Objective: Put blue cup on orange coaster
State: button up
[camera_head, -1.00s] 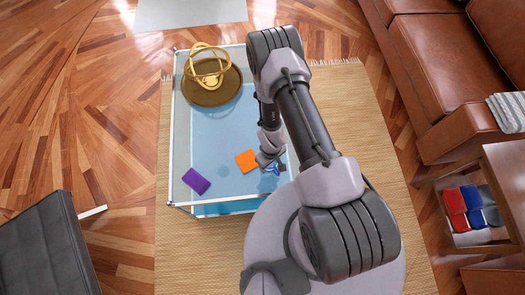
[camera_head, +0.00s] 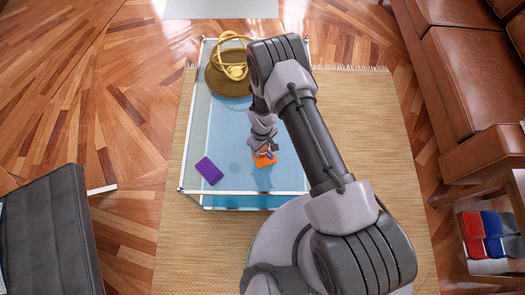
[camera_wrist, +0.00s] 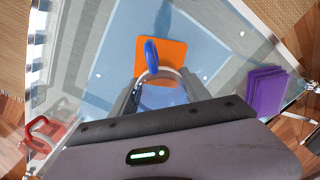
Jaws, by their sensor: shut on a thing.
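The orange coaster (camera_head: 265,161) lies flat on the glass-topped table. My gripper (camera_head: 264,150) is over the coaster in the head view and hides part of it. In the wrist view my gripper (camera_wrist: 160,92) is shut on the blue cup (camera_wrist: 163,97), with its fingers on either side. The cup's handle points up the picture and overlaps the orange coaster (camera_wrist: 175,55), which shows behind and around it. A little blue of the cup (camera_head: 268,154) shows in the head view against the coaster. I cannot tell whether the cup touches the coaster.
A purple block-like thing (camera_head: 209,170) lies on the table left of the coaster. A round brown base with a gold ring ornament (camera_head: 230,72) stands at the table's far end. A red object (camera_wrist: 42,131) shows at the wrist view's left. The tabletop between them is clear.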

jog(key=shift+f, duration=0.95)
jog(key=shift+f+b, duration=0.25)
jog(key=shift+b, duration=0.15)
jog(key=o, duration=1.5)
jog(key=shift+r, duration=0.1)
jog(key=shift+o, duration=0.2)
